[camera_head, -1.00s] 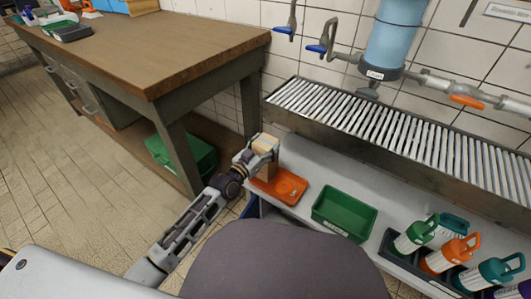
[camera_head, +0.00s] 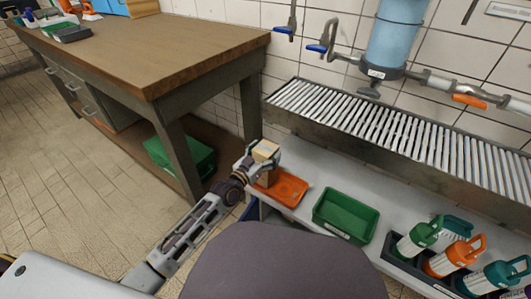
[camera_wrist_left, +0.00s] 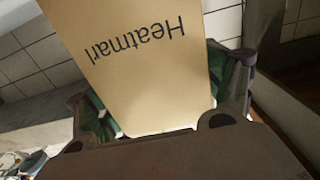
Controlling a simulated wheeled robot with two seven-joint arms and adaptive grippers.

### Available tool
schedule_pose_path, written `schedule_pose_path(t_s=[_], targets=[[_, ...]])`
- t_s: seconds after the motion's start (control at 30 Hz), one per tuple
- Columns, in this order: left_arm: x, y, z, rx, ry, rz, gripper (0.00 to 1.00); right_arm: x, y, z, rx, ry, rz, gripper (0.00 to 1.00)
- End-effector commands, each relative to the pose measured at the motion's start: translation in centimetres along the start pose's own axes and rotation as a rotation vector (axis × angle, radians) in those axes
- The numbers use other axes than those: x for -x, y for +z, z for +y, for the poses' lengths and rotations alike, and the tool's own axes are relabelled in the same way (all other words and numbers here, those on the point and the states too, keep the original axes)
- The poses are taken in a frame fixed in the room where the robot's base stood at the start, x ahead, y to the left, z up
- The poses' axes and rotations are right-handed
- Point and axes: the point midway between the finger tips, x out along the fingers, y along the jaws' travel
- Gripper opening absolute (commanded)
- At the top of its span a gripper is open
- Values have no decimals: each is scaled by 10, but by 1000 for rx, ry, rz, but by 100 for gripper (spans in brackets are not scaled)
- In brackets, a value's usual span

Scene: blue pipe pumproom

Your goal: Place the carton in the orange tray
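The carton (camera_head: 265,149) is a tan box held in my left gripper (camera_head: 262,160). In the left wrist view the carton (camera_wrist_left: 130,60) fills the middle, with upside-down lettering "Heatmarl", between the two fingers (camera_wrist_left: 158,100) with green pads. The orange tray (camera_head: 286,188) lies on the grey bench, just right of and below the gripper in the head view. The gripper and carton cover the tray's left part. Whether the carton's underside touches the tray is hidden. My right gripper is not in view.
A green bin (camera_head: 346,214) stands right of the orange tray on the grey bench (camera_head: 312,174). Farther right is a dark rack of colored bottles (camera_head: 452,256). A slatted metal shelf (camera_head: 400,125) runs behind. A wooden table (camera_head: 150,45) stands at left.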

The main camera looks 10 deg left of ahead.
Motion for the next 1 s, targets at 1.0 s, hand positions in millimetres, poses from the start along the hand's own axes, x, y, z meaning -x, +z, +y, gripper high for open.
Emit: schedule_pose_path(t_s=[1.0], targets=[[39, -3, 0, -1, 0, -2, 88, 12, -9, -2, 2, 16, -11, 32]])
